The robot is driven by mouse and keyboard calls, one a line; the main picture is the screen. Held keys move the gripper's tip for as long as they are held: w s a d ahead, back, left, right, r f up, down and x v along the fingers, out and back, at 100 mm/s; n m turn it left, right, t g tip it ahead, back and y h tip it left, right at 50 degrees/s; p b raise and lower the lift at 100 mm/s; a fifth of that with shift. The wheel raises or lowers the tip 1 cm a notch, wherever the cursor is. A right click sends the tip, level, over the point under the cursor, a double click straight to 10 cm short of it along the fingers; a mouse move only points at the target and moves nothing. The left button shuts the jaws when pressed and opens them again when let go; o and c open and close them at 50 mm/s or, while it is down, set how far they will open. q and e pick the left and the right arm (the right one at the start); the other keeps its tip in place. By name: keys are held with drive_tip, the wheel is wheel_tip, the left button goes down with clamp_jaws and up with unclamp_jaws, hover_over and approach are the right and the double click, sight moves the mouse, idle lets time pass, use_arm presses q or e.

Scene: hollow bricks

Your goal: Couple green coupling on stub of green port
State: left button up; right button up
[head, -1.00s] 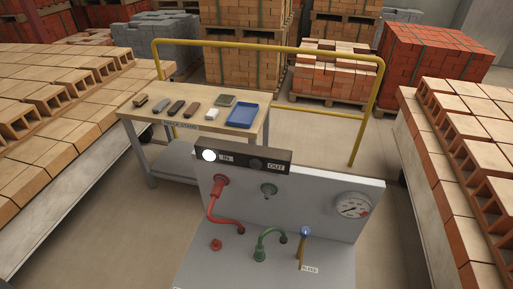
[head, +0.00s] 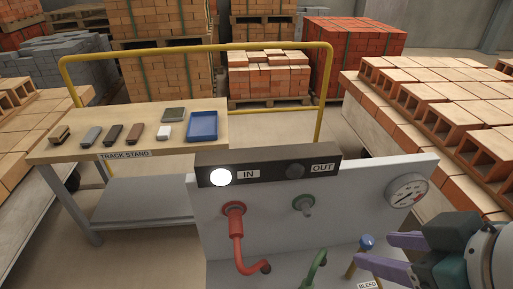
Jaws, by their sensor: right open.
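The green port's stub (head: 304,204) sticks out bare from the upright panel under the OUT label. My right gripper (head: 377,252) comes in from the lower right, open and empty, with purple fingers. Its tips are close to the blue-knobbed bleed valve (head: 366,241) in the picture; I cannot tell whether they touch it. The gripper is right of the green hose and stub. My left gripper is not in view.
A red hose (head: 237,245) sits on the red port under IN, beside a lit white lamp (head: 221,177). A gauge (head: 406,190) is at the panel's right. Behind stand a tool table (head: 100,147) with a blue tray (head: 203,126), a yellow rail (head: 200,49) and brick stacks.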

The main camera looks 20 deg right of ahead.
drive_tip(key=w+d+f+t+y+b, duration=0.1)
drive_tip(key=w+f+t+b, duration=0.1)
drive_tip(key=f+b, duration=0.75)
drive_tip(key=w+d+f+t+b, duration=0.2)
drive_tip(key=w+f+b, duration=0.1)
drive_tip(key=f+b, duration=0.7)
drive_tip(key=n+t+y+b, duration=0.25)
drive_tip(key=y+b, duration=0.25)
drive_tip(key=b, duration=1.1)
approach(307, 283)
drive_tip(key=w, duration=0.3)
drive_tip(key=shift+f+b+x, duration=0.15)
drive_tip(key=shift+b+x, duration=0.6)
drive_tip(key=shift+x, duration=1.85)
drive_tip(key=shift+f+b+x, duration=0.15)
drive_tip(key=shift+b+x, duration=0.55)
drive_tip(key=shift+x, duration=1.9)
drive_tip(key=shift+s+a, duration=0.1)
drive_tip(key=shift+s, duration=0.05)
clamp_jaws()
